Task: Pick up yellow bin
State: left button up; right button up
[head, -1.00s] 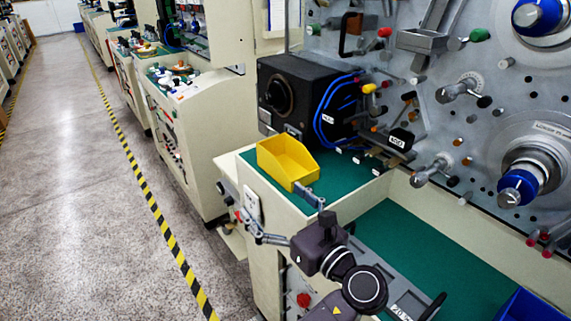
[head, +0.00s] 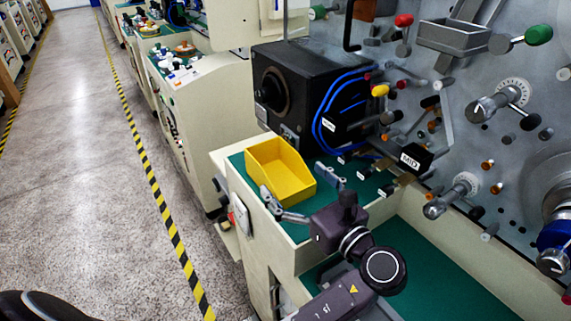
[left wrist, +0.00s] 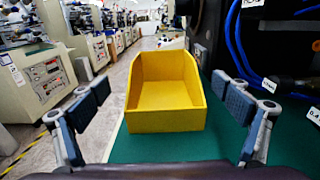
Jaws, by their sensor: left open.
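The yellow bin (head: 281,170) stands upright on the green top of a cream machine, its open low side toward my left gripper. My left gripper (head: 298,192) is open and empty just in front of the bin, with its fingers spread. In the left wrist view the bin (left wrist: 165,105) sits between and beyond the two fingers of the left gripper (left wrist: 163,118), apart from both. The bin looks empty. My right gripper is not in view.
A black box (head: 300,98) with blue cables (head: 327,115) stands behind the bin. Knobs and rods stick out of the grey panel (head: 475,75) on the right. A lower green shelf (head: 440,270) lies at front right. A floor aisle with a striped line (head: 160,200) runs at left.

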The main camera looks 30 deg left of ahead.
aim_at(278, 179)
pick_arm(q)
jog(key=shift+w+a, duration=0.25)
jog(key=shift+w+a+r+p, duration=0.2)
jog(key=shift+w+a+p, duration=0.1)
jog(key=shift+a, duration=0.3)
jog(key=shift+w+a+r+p, duration=0.2)
jog(key=shift+a+p, duration=0.05)
jog(key=shift+a, duration=0.3)
jog(key=x, duration=0.1)
jog(key=p+x, duration=0.1)
jog(key=x, duration=0.1)
jog(key=shift+w+a, duration=0.1)
jog(key=shift+w, duration=0.4)
jog(key=shift+w+a, duration=0.15)
jog(key=shift+a, duration=0.25)
jog(key=c, duration=1.3)
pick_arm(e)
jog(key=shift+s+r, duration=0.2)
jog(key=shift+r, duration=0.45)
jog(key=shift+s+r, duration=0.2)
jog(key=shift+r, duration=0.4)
